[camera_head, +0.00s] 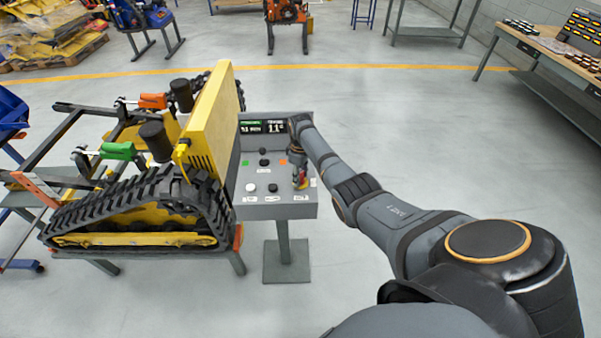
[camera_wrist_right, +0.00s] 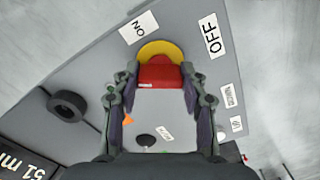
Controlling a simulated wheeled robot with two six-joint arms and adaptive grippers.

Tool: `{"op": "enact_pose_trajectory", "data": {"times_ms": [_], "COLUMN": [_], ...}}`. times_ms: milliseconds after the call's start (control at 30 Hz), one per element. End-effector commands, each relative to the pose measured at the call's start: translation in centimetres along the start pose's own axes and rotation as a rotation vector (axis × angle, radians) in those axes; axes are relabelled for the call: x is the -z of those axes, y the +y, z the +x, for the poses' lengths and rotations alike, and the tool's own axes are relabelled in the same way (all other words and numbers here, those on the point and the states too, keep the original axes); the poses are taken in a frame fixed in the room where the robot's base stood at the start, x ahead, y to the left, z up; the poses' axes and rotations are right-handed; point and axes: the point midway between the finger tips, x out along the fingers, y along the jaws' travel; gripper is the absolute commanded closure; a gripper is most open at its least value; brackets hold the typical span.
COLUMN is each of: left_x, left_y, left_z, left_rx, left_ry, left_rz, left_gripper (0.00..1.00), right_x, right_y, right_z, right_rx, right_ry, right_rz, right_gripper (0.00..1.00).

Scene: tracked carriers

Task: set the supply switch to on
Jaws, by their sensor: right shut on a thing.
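The supply switch, a red handle (camera_wrist_right: 160,76) on a yellow round plate (camera_wrist_right: 160,48), sits near the edge of the grey control panel (camera_head: 299,210). In the right wrist view an ON label (camera_wrist_right: 138,28) lies up and left of it and an OFF label (camera_wrist_right: 212,36) up and right. Which label the handle points to I cannot tell. My right gripper (camera_wrist_right: 160,82) has its fingers on both sides of the red handle and is shut on it. In the head view the switch (camera_head: 302,182) shows small below my right wrist. My left gripper is not in view.
The panel also carries a lit display (camera_head: 264,127), a black knob (camera_wrist_right: 67,105) and several buttons. A yellow tracked carrier (camera_head: 140,238) on a stand is close on the panel's left. The floor right of the panel is clear, with a workbench (camera_head: 555,70) farther off.

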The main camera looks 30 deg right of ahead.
Motion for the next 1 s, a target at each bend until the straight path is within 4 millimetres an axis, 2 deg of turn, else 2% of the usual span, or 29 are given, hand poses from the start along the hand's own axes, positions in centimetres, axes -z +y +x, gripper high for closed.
{"op": "enact_pose_trajectory", "data": {"times_ms": [400, 1000], "left_x": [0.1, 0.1], "left_y": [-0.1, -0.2], "left_z": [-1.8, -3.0], "left_rx": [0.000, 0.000], "left_ry": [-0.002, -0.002], "left_rz": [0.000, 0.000], "left_gripper": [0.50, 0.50], "right_x": [0.1, 0.1], "right_y": [0.0, 0.1], "right_z": [-0.3, -0.2], "right_rx": [-0.001, -0.001], "right_ry": [0.001, 0.003], "right_rz": [0.394, 0.896], "right_gripper": [0.88, 0.88]}}
